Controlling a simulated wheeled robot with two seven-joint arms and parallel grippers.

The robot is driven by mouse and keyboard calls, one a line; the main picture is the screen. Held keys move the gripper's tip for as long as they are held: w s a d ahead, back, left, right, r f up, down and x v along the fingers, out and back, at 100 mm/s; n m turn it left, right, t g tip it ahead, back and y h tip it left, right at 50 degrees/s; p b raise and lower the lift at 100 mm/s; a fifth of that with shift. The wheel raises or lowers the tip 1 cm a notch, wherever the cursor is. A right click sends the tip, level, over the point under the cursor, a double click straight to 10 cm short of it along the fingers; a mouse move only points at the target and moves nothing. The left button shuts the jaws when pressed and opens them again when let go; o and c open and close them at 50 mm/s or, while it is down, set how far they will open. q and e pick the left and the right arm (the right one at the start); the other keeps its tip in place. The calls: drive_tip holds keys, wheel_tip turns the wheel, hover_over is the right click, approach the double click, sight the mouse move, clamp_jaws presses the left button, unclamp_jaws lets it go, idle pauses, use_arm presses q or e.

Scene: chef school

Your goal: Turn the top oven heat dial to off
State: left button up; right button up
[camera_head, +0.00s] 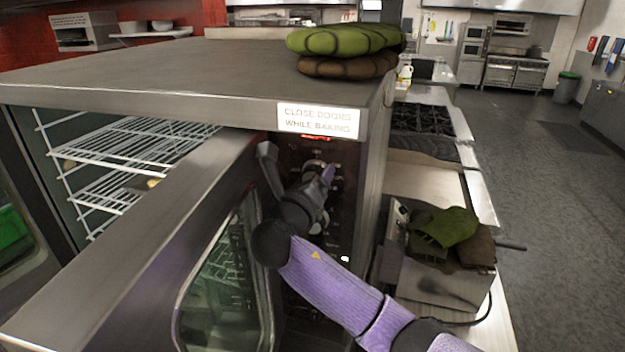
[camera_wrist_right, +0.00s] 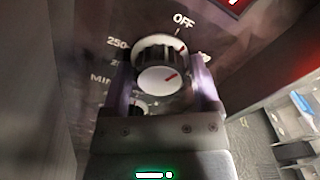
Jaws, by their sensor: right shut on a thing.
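The top oven heat dial (camera_wrist_right: 158,77) is a round knob with a pale face, a dark grip and a white ring, on the dark control panel. In the right wrist view it sits between the two purple fingers of my right gripper (camera_wrist_right: 164,72), which is shut on it. The red mark on its face points up and to the right. The OFF label (camera_wrist_right: 183,20) is above the dial, slightly right. In the head view my right gripper (camera_head: 320,178) is at the upper part of the panel and hides most of the dial. My left gripper is not in view.
The oven door (camera_head: 150,235) stands open left of my right arm, showing wire racks (camera_head: 135,155). A metal appliance (camera_head: 440,282) with more mitts stands right of the arm. The floor farther right is clear.

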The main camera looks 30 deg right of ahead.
drive_tip(key=shift+f, duration=0.15)
drive_tip(key=o, duration=0.9)
drive_tip(key=shift+o, duration=0.7)
